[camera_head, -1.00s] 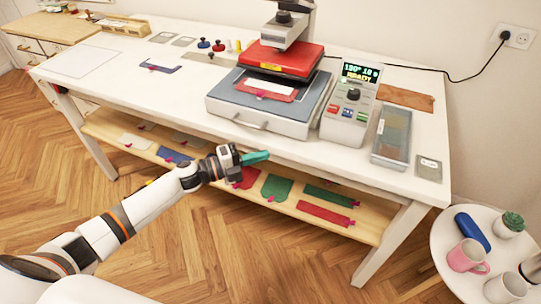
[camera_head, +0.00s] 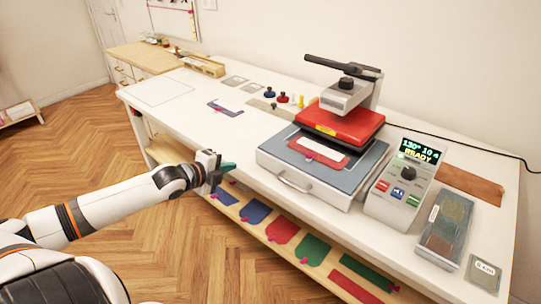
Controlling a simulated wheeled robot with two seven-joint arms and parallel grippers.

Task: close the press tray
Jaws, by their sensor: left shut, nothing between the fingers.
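The press tray (camera_head: 270,152) is a grey-blue plate in a light grey housing, standing out in front of the red upper plate (camera_head: 345,122) of the press. A red piece with a white label (camera_head: 318,152) lies on the tray. The tray's handle (camera_head: 294,182) is a pale bar on its front face. My right gripper is not in view.
A control box reading READY (camera_head: 404,183) stands right of the press. A divided case (camera_head: 445,230) and a small grey card (camera_head: 484,272) lie further right. Coloured pieces lie on the wooden shelf (camera_head: 240,212) below the table. The white tabletop left of the tray is mostly clear.

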